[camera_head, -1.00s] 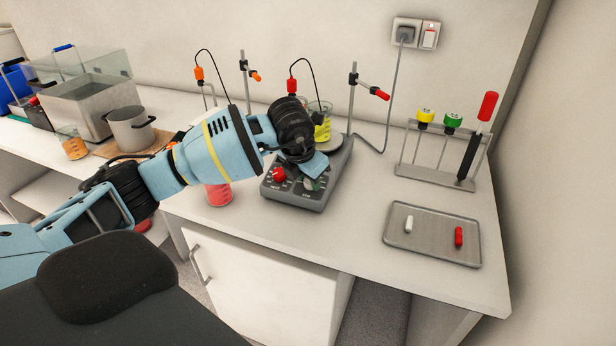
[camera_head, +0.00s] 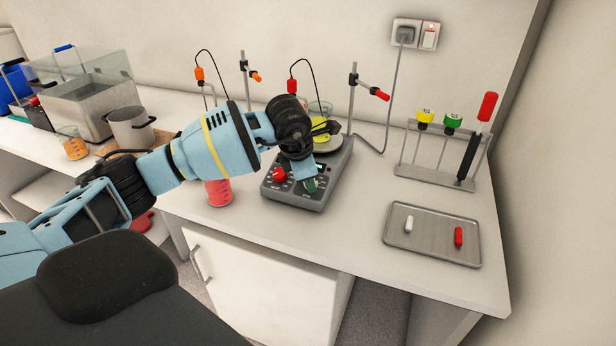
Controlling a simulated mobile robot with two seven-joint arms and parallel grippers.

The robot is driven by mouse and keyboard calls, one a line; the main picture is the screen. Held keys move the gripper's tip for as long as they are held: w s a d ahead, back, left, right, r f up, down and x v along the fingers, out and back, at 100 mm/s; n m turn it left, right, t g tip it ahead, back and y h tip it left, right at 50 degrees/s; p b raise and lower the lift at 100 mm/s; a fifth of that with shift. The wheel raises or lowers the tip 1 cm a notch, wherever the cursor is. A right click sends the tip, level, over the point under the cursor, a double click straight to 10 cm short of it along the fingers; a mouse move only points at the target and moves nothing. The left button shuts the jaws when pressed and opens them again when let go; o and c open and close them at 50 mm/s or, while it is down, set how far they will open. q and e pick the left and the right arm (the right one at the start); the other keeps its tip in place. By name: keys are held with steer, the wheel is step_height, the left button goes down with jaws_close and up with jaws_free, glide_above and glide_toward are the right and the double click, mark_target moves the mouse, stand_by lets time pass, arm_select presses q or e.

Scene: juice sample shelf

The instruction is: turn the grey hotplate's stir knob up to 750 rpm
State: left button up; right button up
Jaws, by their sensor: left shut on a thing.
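The grey hotplate (camera_head: 329,193) stands on the bench, its control panel facing front. A red knob (camera_head: 279,174) shows at the left of its panel. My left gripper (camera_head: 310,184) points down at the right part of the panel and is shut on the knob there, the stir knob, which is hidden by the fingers. The knob's setting and the small display (camera_head: 319,166) are too small to read. A beaker with yellow liquid (camera_head: 322,127) is on the hotplate's top behind my wrist. My right gripper is not in view.
A beaker of red liquid (camera_head: 218,192) stands left of the hotplate. A stand with a red-tipped clamp (camera_head: 352,100) rises behind it. At right are a rack (camera_head: 413,170) and a metal tray (camera_head: 433,251) with a white and a red piece. The bench between hotplate and tray is clear.

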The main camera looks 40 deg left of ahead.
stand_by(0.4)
arm_select(q)
steer(key=o, duration=1)
steer(key=shift+c, duration=0.2)
steer(key=v, duration=0.7)
steer(key=shift+r, duration=0.4)
steer(key=shift+s, duration=0.1)
